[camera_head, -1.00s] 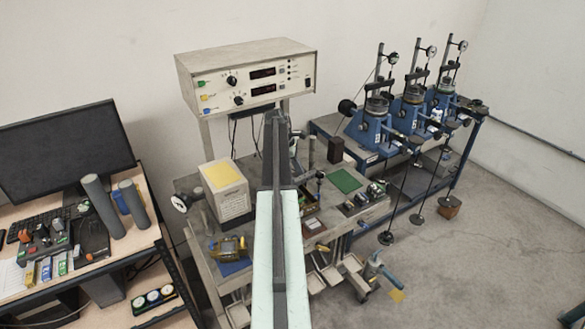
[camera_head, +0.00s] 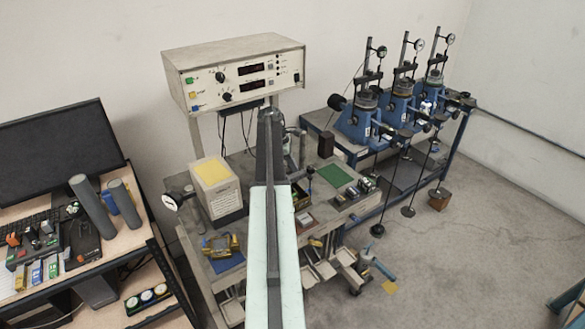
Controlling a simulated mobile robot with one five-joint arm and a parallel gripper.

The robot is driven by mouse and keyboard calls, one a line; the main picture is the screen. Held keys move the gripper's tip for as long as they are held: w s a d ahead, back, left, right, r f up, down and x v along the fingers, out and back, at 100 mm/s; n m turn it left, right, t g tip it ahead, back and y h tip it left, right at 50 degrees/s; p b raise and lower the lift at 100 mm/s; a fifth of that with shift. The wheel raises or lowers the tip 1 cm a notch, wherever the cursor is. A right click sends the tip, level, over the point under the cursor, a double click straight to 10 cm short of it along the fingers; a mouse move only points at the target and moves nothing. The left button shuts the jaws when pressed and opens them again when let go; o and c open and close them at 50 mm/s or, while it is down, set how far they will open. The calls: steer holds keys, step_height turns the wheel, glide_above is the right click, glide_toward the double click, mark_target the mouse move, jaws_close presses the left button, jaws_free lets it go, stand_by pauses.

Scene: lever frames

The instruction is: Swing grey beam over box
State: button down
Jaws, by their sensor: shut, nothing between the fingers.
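My pale-green and dark arm reaches up the middle of the view. My gripper (camera_head: 269,116) is the narrow dark tip at its far end, in front of the bench and below the control console. It looks shut and empty. A white box with a yellow top (camera_head: 217,190) stands on the bench to the left of my arm, apart from the gripper. A dark block (camera_head: 326,145) stands on the bench to the right. I cannot single out the grey beam with certainty; my arm hides part of the bench.
A control console (camera_head: 232,75) stands above the bench. Blue lever frames (camera_head: 397,105) with hanging weights stand at the right; a wooden block (camera_head: 439,198) is below them. A desk with a monitor (camera_head: 55,155) is at left. The floor at right (camera_head: 480,250) is mostly clear.

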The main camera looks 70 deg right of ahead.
steer(key=w+d+r+p, duration=0.2)
steer(key=w+r+p, duration=0.1)
steer(key=r+p, duration=0.6)
